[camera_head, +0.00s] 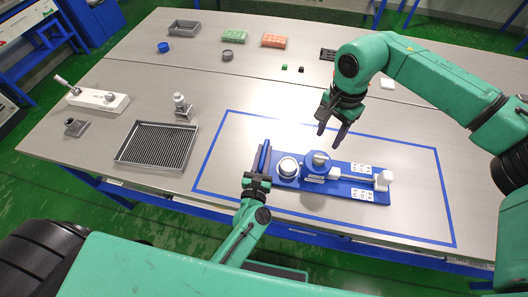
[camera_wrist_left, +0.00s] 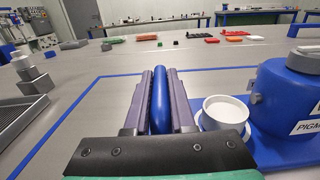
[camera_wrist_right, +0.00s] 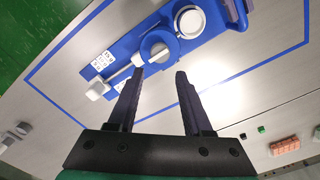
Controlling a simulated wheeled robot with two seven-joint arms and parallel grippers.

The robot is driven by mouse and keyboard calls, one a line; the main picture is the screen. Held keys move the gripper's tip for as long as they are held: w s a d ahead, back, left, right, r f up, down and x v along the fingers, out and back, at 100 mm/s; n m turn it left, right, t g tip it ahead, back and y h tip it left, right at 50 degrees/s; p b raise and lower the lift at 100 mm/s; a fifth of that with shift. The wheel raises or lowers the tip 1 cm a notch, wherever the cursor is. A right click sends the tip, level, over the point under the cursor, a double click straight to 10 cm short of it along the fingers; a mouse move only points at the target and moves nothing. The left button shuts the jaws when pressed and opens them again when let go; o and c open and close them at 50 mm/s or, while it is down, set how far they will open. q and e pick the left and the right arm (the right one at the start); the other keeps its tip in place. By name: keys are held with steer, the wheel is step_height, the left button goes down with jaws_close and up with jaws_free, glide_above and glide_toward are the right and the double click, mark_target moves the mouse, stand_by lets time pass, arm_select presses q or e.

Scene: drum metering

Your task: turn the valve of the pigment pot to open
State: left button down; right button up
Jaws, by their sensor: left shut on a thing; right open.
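The pigment pot (camera_head: 318,160) is a blue drum with a grey lid, upright on a blue base plate (camera_head: 345,190). Its label is partly readable in the left wrist view (camera_wrist_left: 305,127). A white lever (camera_head: 355,176) runs right from the pot to a white end block (camera_head: 384,178), between marked white cards. A white cup (camera_head: 288,167) stands left of the pot. My left gripper (camera_head: 262,160) is shut on the blue handle (camera_wrist_left: 158,100) at the plate's left end. My right gripper (camera_head: 329,138) is open and empty, above and behind the pot; the right wrist view shows the lever (camera_wrist_right: 121,74) beyond its fingertips.
A blue outline (camera_head: 210,150) surrounds the plate on the table. A ribbed grey tray (camera_head: 120,158) and a small grey stand with a white top (camera_head: 182,107) are at left. The outlined area right of the plate is clear.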

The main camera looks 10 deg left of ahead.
mark_target(320, 158)
steer(key=o, duration=0.4)
steer(key=shift+c, duration=0.2)
step_height(320, 158, down, 10)
steer(key=m, duration=3.1)
steer(key=shift+s, duration=0.1)
jaws_close()
